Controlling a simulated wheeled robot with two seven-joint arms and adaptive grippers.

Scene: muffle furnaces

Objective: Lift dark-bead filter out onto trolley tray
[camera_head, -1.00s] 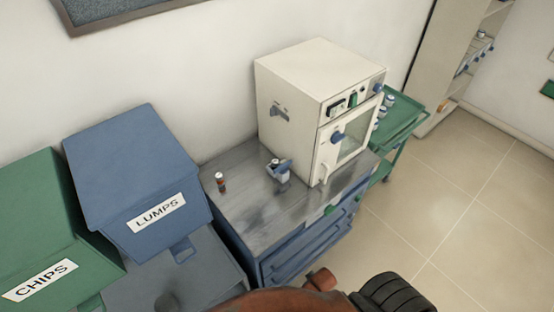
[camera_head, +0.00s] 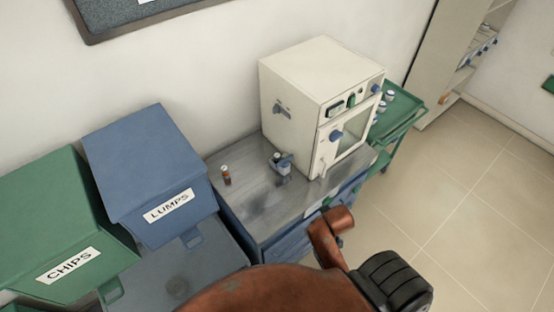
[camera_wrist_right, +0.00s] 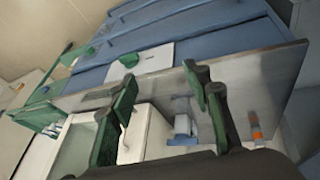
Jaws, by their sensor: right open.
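The green trolley tray (camera_head: 405,115) stands right of the cream furnace (camera_head: 320,105) and holds a few small pale containers (camera_head: 386,100). A small blue-and-white holder (camera_head: 281,163) sits on the metal bench top in front of the furnace; it also shows in the right wrist view (camera_wrist_right: 183,128). A small upright vial with an orange-brown band (camera_head: 226,175) stands left of it. I cannot tell which item is the dark-bead filter. My right gripper (camera_wrist_right: 160,78) is open and empty, its green-padded fingers apart above the bench area. My left gripper is not in view.
The furnace door with its window is shut. Blue LUMPS (camera_head: 150,175) and green CHIPS (camera_head: 60,225) bins stand at the left. Blue drawers (camera_wrist_right: 190,35) lie under the bench top (camera_head: 245,205). The tiled floor at the right is clear. A shelf (camera_head: 460,60) stands at the far right.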

